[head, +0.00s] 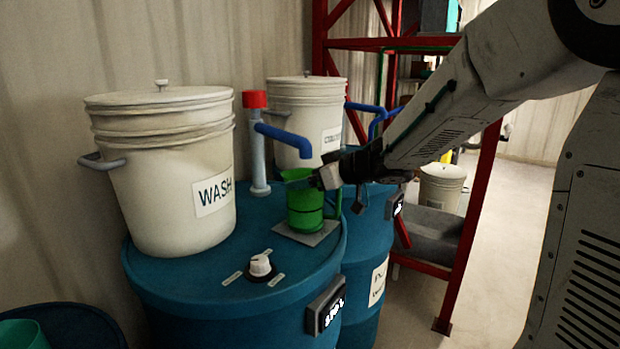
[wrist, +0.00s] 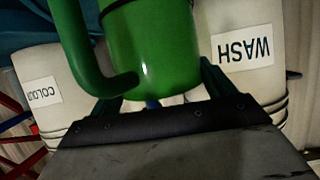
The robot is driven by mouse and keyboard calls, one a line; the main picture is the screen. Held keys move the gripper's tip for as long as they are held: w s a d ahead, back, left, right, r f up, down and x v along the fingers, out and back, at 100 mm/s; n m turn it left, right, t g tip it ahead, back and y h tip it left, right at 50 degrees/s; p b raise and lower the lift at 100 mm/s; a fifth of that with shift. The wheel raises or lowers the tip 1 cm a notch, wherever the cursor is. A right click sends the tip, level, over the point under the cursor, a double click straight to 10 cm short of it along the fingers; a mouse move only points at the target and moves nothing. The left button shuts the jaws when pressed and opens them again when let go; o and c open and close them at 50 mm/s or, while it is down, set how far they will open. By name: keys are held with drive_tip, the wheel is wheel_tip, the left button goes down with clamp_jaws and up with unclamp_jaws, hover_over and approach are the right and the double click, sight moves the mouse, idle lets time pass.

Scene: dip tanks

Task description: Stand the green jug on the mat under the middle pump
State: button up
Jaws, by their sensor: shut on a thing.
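The green jug (head: 305,207) is upright over the grey mat (head: 318,238) on the blue drum's lid. I cannot tell whether its base touches the mat or is slightly above it. The jug's open top is just below the end of the blue spout of the red-capped pump (head: 258,145). My gripper (head: 322,178) is shut on the jug, near its upper part. In the wrist view, the jug (wrist: 155,50) fills the space between the fingers, with its handle (wrist: 75,45) at the left. The jug's base is out of sight there.
A white WASH bucket (head: 165,165) stands left of the pump. Another white bucket (head: 303,105) stands behind. A white dial (head: 260,265) sits on the drum lid in front. A second blue drum (head: 365,265) and red shelving (head: 470,220) are to the right.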

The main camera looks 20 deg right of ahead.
drive_tip(key=shift+f, duration=0.1)
drive_tip(key=o, duration=1.6)
drive_tip(key=shift+o, duration=0.2)
drive_tip(key=s+d+r+m+t+h, duration=0.4)
drive_tip(key=s+d+r+h, duration=0.4)
drive_tip(key=d, duration=0.3)
drive_tip(key=s+d+f+m+g+h, duration=0.2)
drive_tip(key=s+d+m+g+h, duration=0.15)
drive_tip(key=s, duration=0.45)
drive_tip(key=s+a+f+g+y, duration=0.1)
drive_tip(key=s+a+f+g, duration=0.2)
drive_tip(key=s, duration=0.4)
drive_tip(key=s+a+f+g+y, duration=0.1)
drive_tip(key=s+a+f+g, duration=0.2)
drive_tip(key=s, duration=0.4)
drive_tip(key=s+a+f+g+y, duration=0.1)
drive_tip(key=s+a+f+g, duration=0.2)
drive_tip(key=s, duration=0.4)
drive_tip(key=shift+s+a+f+g+y, duration=0.4)
drive_tip(key=shift+a+g, duration=0.15)
drive_tip(key=shift+a, duration=0.7)
